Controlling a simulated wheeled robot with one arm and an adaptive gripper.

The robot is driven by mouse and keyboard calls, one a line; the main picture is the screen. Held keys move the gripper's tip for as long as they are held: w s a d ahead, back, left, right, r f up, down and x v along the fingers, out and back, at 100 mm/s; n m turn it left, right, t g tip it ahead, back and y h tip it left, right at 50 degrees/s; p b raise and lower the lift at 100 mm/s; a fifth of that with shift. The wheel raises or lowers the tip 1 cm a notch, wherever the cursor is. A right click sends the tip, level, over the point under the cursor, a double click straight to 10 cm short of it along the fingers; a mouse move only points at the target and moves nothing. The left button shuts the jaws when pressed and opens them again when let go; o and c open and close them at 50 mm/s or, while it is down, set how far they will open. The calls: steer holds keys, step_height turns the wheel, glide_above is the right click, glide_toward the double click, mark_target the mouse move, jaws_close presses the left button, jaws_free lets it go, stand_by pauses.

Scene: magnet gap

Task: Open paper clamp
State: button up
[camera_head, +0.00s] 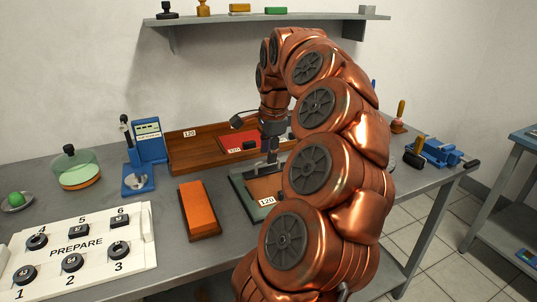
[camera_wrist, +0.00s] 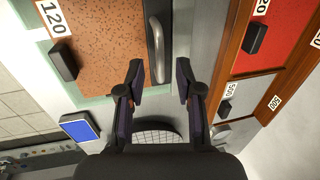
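The paper clamp shows in the wrist view as a dark bar with a silver handle (camera_wrist: 158,55) along the edge of a pale green board (camera_wrist: 98,92). A brown-orange abrasive sheet (camera_wrist: 105,40) marked 120 lies on the board, its edge against the bar. In the head view the board (camera_head: 240,192) is on the bench, and my gripper (camera_head: 266,166) is low over its back edge, mostly hiding the clamp. My gripper (camera_wrist: 160,78) is open and empty, with the handle's near end between the fingertips in the wrist view. I cannot tell whether they touch.
A wooden tray (camera_head: 183,158) with red sheets stands behind the board. An orange block (camera_head: 199,209), a blue device (camera_head: 150,141) and a white PREPARE panel (camera_head: 85,262) are to the left. A blue vise (camera_head: 440,152) is at the right.

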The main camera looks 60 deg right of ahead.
steer(key=shift+x, duration=0.8)
jaws_close()
